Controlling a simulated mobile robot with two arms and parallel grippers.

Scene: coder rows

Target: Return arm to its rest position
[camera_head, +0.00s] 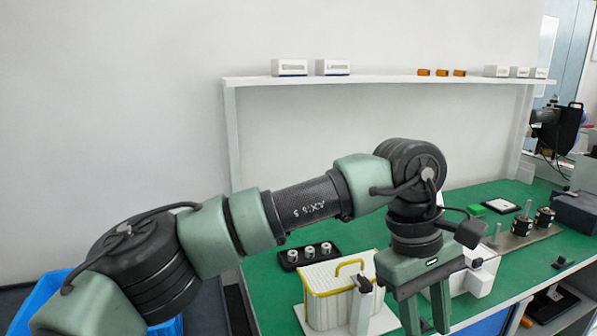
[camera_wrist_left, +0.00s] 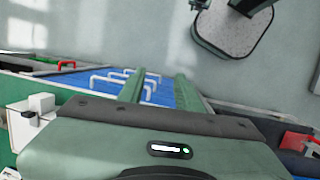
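My left arm (camera_head: 310,203) comes in from the left in the head view and reaches across the front of the green bench. My left gripper (camera_head: 425,314) hangs from it with its fingers pointing down, at the right of the white-and-yellow box. The fingers stand apart with nothing seen held between them. In the left wrist view the two green fingers of the left gripper (camera_wrist_left: 159,78) are also apart, and a blue crate with white handles (camera_wrist_left: 165,97) lies beyond them. The right arm and gripper are not in view.
The green bench (camera_head: 262,280) carries a white box with yellow trim (camera_head: 322,305), a black tray of small cylinders (camera_head: 300,258) and motor-like parts (camera_head: 543,218). A shelf (camera_head: 380,80) runs above. A blue bin (camera_head: 35,290) stands at lower left.

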